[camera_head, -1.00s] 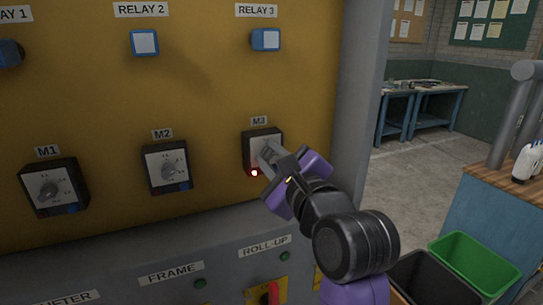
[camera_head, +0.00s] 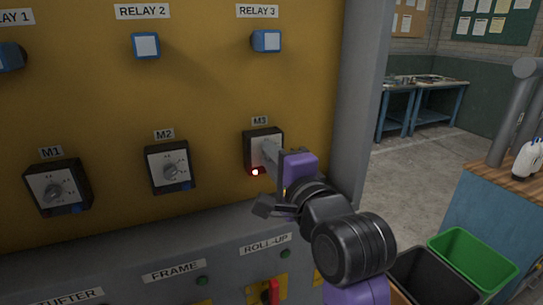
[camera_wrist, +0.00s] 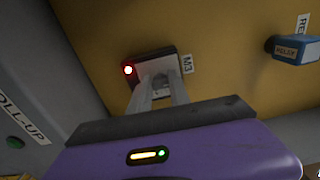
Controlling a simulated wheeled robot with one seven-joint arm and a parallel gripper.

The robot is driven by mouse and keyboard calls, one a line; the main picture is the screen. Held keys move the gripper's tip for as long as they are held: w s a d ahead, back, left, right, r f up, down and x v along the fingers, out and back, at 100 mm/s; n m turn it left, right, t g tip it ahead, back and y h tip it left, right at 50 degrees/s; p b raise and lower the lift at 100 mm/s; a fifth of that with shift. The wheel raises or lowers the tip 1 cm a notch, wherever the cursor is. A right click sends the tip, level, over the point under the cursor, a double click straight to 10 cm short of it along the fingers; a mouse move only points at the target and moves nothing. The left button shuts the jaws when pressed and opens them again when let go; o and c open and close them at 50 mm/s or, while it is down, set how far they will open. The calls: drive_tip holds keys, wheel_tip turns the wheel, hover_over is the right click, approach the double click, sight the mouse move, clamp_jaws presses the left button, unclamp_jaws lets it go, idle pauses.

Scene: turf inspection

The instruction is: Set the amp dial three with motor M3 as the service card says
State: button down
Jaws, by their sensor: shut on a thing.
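The M3 dial (camera_head: 254,143) is a dark square box with a pale face on the yellow panel, under its M3 label. A red lamp glows at its lower edge. My gripper (camera_head: 268,152) reaches it from the right, with its fingers shut on the dial's knob, which they hide. In the wrist view the M3 dial (camera_wrist: 147,66) is at upper middle, and the gripper's fingers (camera_wrist: 157,84) meet its face. The pointer and most of the scale cannot be read. No service card can be made out.
The M2 dial (camera_head: 170,168) and M1 dial (camera_head: 56,188) are to the left. Relay 3 (camera_head: 266,41) is above M3. Below is a grey strip with a red switch (camera_head: 273,291). A green bin (camera_head: 472,262) and a black bin (camera_head: 431,278) stand at lower right.

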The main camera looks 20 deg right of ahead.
drive_tip(key=shift+a, duration=0.1)
idle(0.5)
drive_tip(key=c, duration=1.2)
unclamp_jaws()
drive_tip(key=s, duration=0.8)
drive_tip(key=shift+b, duration=0.4)
drive_tip(key=shift+w+n, duration=0.1)
drive_tip(key=shift+n, duration=0.2)
